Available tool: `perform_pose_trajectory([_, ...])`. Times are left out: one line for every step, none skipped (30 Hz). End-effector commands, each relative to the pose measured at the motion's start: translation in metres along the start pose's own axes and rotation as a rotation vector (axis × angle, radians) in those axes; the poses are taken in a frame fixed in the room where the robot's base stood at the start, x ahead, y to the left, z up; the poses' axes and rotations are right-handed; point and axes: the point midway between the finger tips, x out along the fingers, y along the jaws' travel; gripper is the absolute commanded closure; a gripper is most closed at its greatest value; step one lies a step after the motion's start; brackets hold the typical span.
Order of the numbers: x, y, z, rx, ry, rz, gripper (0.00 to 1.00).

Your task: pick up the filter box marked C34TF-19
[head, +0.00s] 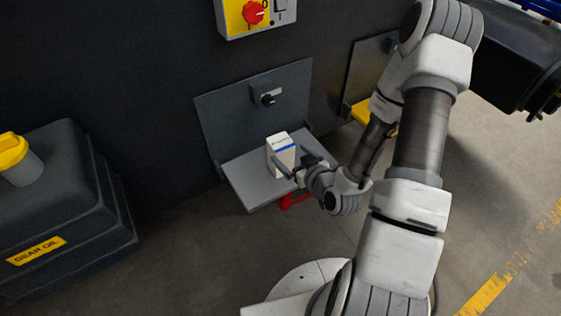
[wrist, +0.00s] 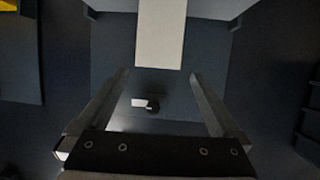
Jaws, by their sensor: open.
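A white box (head: 281,152) with a blue stripe near its top stands upright on a grey fold-down shelf (head: 243,190). I cannot read any marking on it. In the wrist view the box (wrist: 161,35) shows as a plain pale face at the top middle, beyond the fingertips. My gripper (head: 291,165) is at the box's right front side in the head view, close to it; I cannot tell whether it touches. In the wrist view my gripper (wrist: 160,80) is open, its two fingers wide apart, with nothing seen held between them.
A dark panel with a black latch (head: 268,98) rises behind the shelf. A switch box with a red knob (head: 254,13) hangs above. A dark gear oil tank (head: 62,190) stands left. A second panel with a yellow part (head: 361,112) is at right, behind my arm.

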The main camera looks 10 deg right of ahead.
Motion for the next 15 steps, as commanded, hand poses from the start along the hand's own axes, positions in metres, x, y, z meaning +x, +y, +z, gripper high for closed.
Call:
perform_pose_trajectory([0.005,0.0,0.004,-0.002,0.004,-0.001,0.0])
perform_pose_trajectory([0.007,0.0,0.004,-0.002,0.003,-0.001,0.0])
perform_pose_trajectory([0.009,0.0,0.004,-0.003,0.003,-0.001,0.0])
perform_pose_trajectory([0.011,0.0,0.004,-0.003,0.003,0.0,0.0])
perform_pose_trajectory([0.012,-0.001,0.004,-0.003,0.003,0.0,0.0])
perform_pose_trajectory([0.014,-0.001,0.004,-0.002,0.002,0.0,0.0])
perform_pose_trajectory([0.019,-0.001,0.004,-0.002,0.004,-0.001,0.0])
perform_pose_trajectory([0.025,-0.001,0.004,-0.002,0.004,-0.002,0.0])
perform_pose_trajectory([0.03,-0.001,0.004,-0.003,0.003,-0.001,0.0])
perform_pose_trajectory([0.035,-0.001,0.004,-0.003,0.003,-0.001,0.0])
perform_pose_trajectory([0.038,-0.001,0.003,-0.003,0.004,-0.002,0.0])
perform_pose_trajectory([0.043,-0.001,0.002,-0.001,0.003,-0.002,0.0])
perform_pose_trajectory([0.048,-0.001,0.001,0.0,0.002,-0.001,0.0])
perform_pose_trajectory([0.051,-0.001,0.001,0.0,0.001,-0.001,0.0])
perform_pose_trajectory([0.055,-0.001,0.001,0.0,0.001,-0.001,0.0])
